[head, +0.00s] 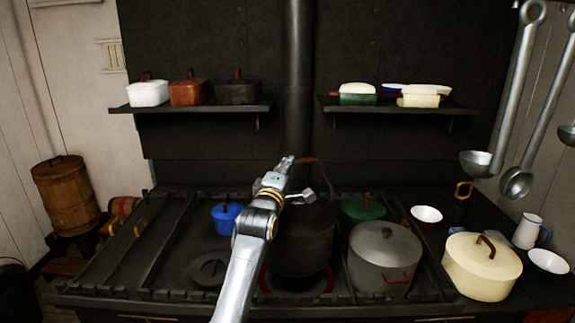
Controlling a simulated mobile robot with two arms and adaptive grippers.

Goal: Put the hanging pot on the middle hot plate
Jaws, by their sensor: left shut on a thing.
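A large dark pot (305,243) is at the middle of the stove, over the middle hot plate (329,282), whose rim glows red around the pot's base. I cannot tell whether the pot's bottom touches the plate. Its thin bail handle (322,170) stands up, with a reddish grip at the top. My left gripper (297,180) is at the handle above the pot, shut on it; the fingertips partly hide the contact. My arm covers the pot's left side. My right gripper is not in view.
A blue pot (226,218) and a dark lid (208,270) are left of the pot. A grey lidded pot (386,262) and a green pot (363,208) stand close on the right. A cream pot (482,268) is farther right. Ladles (515,183) hang at upper right.

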